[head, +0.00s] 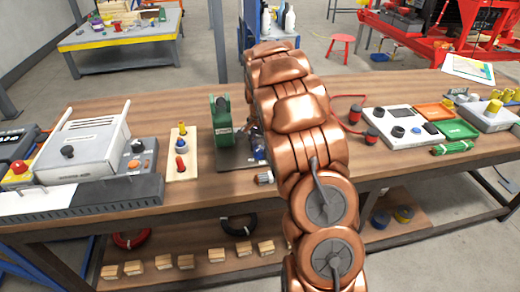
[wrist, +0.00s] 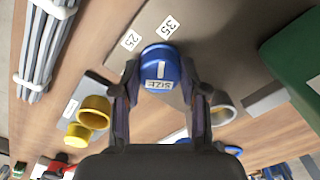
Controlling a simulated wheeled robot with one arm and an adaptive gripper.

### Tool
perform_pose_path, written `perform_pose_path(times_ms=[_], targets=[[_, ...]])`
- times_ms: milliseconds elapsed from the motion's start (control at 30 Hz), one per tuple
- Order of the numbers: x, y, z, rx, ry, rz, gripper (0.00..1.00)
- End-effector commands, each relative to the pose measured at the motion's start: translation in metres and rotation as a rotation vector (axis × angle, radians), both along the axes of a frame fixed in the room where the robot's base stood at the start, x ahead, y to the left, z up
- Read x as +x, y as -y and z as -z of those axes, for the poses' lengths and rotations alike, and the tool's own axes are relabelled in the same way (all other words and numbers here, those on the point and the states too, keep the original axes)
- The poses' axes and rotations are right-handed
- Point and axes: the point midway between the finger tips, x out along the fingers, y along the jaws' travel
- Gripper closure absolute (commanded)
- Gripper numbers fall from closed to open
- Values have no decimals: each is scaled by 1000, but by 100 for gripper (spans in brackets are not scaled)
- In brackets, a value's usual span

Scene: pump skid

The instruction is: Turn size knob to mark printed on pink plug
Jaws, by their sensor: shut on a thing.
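The blue size knob (wrist: 161,62) is in the upper middle of the wrist view, with SIZE on it upside down and a white pointer line. Labels 25 (wrist: 130,40) and 35 (wrist: 168,27) lie on the grey plate (wrist: 215,25) just beyond it. The line runs nearly straight up the picture, between the labels. My gripper (wrist: 159,75) is shut on the knob, one finger at each side. In the head view my arm hides most of this spot. I cannot make out a pink plug in either view.
A green machine body (head: 222,122) stands beside the knob. In the wrist view, yellow cups (wrist: 94,112) lie left of my gripper and a grey ring (wrist: 224,110) lies right. Grey rods (wrist: 45,45) are at upper left. A white panel (head: 400,128) is right of my arm.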

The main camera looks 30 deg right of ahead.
Motion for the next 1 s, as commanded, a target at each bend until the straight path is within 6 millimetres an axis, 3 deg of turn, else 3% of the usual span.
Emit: perform_pose_path(times_ms=[300, 800, 833, 1000], targets=[[1, 0, 0, -1, 1, 100, 92], [0, 0, 0, 0, 1, 115, 92], [0, 0, 0, 0, 1, 115, 54], [0, 0, 0, 0, 1, 114, 36]])
